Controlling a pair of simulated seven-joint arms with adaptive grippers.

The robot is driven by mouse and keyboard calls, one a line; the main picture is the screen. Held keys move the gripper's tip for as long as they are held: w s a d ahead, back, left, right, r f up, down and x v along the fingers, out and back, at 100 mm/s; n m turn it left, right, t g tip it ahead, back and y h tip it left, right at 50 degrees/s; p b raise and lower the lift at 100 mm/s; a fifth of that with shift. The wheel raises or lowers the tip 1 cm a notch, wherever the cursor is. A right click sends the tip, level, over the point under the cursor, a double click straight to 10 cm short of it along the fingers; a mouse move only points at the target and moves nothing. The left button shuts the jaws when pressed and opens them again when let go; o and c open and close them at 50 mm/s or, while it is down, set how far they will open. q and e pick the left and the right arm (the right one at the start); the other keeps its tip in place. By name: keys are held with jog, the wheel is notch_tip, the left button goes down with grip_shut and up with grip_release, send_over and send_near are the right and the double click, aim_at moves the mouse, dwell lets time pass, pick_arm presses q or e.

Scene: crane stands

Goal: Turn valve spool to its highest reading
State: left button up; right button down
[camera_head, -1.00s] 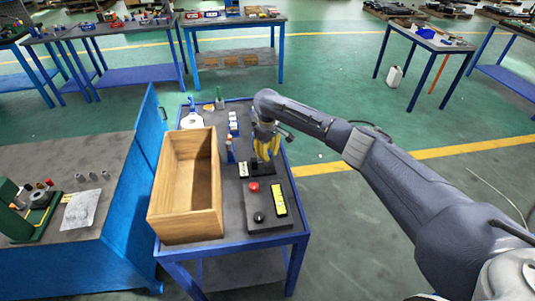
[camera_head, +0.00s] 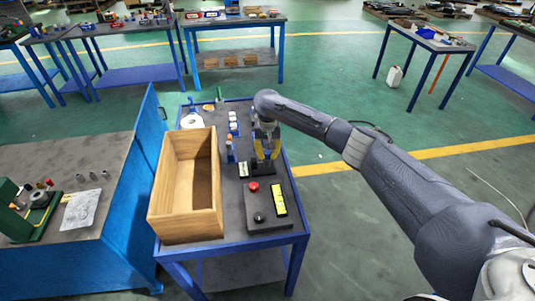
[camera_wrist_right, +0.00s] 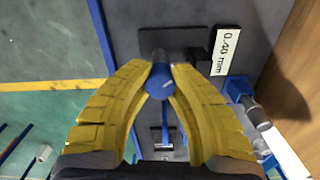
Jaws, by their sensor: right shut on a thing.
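My right gripper (camera_head: 266,157) points down over the small black stand (camera_head: 258,173) on the blue-framed table. Its yellow fingers also show in the right wrist view (camera_wrist_right: 159,74), shut on the blue-ended valve spool (camera_wrist_right: 159,82). The spool's grey shaft runs to the black stand base (camera_wrist_right: 185,38). A white display beside it (camera_wrist_right: 227,50) reads 0.40 mm; it is too small to read in the head view (camera_head: 243,169). In the head view the spool is mostly hidden by the fingers. My left gripper is not in view.
An open wooden box (camera_head: 158,222) stands left of the stand. In front is a dark panel (camera_head: 243,226) with a red button (camera_head: 253,187), a black knob (camera_head: 258,217) and a yellow strip (camera_head: 278,199). Small bottles and white blocks (camera_head: 233,124) stand behind the box's right side.

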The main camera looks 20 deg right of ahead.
aim_at(268, 152)
jog(key=shift+m, duration=0.8)
jog(key=c, duration=1.1)
grip_release()
jog(key=shift+o, duration=0.2)
notch_tip(268, 152, up, 12)
